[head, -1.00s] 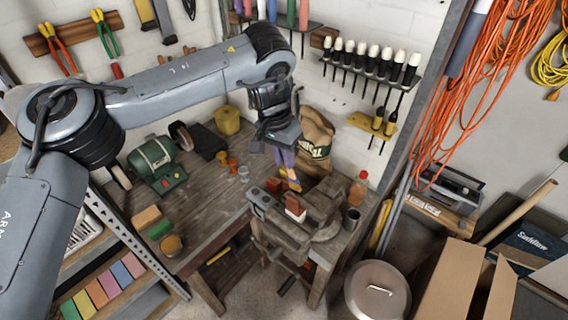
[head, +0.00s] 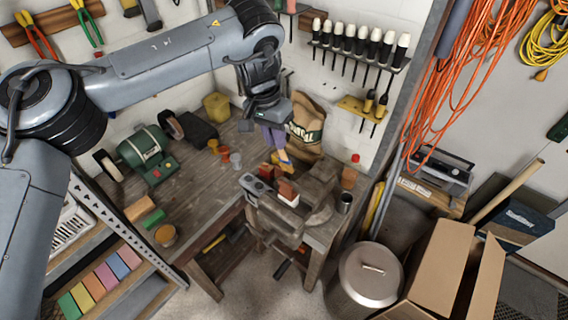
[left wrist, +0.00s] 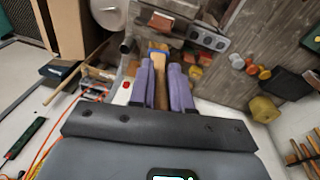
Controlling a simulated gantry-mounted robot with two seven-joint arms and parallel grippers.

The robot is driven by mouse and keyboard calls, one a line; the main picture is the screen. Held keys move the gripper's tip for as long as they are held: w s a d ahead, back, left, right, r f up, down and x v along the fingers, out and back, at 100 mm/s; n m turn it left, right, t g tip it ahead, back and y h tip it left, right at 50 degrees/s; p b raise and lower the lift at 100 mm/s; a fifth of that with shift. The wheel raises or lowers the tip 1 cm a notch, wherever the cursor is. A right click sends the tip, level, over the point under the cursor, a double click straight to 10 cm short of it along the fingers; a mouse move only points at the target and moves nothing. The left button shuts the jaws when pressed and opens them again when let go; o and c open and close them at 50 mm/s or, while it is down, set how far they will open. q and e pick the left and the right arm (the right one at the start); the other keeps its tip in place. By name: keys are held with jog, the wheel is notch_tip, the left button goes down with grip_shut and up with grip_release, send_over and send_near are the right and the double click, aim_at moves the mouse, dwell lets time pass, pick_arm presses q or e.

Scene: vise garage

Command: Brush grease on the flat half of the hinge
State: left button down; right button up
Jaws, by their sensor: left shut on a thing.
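My left gripper (head: 272,136), with purple fingers, is above the vise (head: 300,215) and points down. It is shut on a brush with a tan wooden handle (left wrist: 158,72); the brush's yellow-orange end (head: 284,162) shows below the fingers in the head view. A grey plate with dark round holes (head: 257,188), apparently the hinge's flat half, is at the vise's left side; it also shows in the left wrist view (left wrist: 208,38). A red-brown block (head: 287,189) with a pale lower edge stands beside it. The brush appears apart from both. My right gripper is out of view.
A round tin with amber contents (head: 165,235) sits at the bench's front left, near green and tan blocks. A green bench grinder (head: 146,150) and small orange cups (head: 225,152) stand on the bench. A sack (head: 306,128) and dark cup (head: 344,202) are near the vise.

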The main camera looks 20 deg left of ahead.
pick_arm(q)
jog(key=shift+f, duration=0.15)
notch_tip(320, 180, down, 8)
jog(key=b, duration=0.4)
jog(key=shift+d, duration=0.4)
jog(key=shift+s, duration=0.1)
dwell(0.3)
jog(key=shift+f+b, duration=0.3)
jog(key=shift+f, duration=0.1)
dwell(0.4)
jog(key=shift+s+d+r+p, duration=0.1)
jog(key=shift+s+d+p, duration=0.05)
jog(key=shift+d+p, duration=0.3)
jog(key=shift+a, duration=0.15)
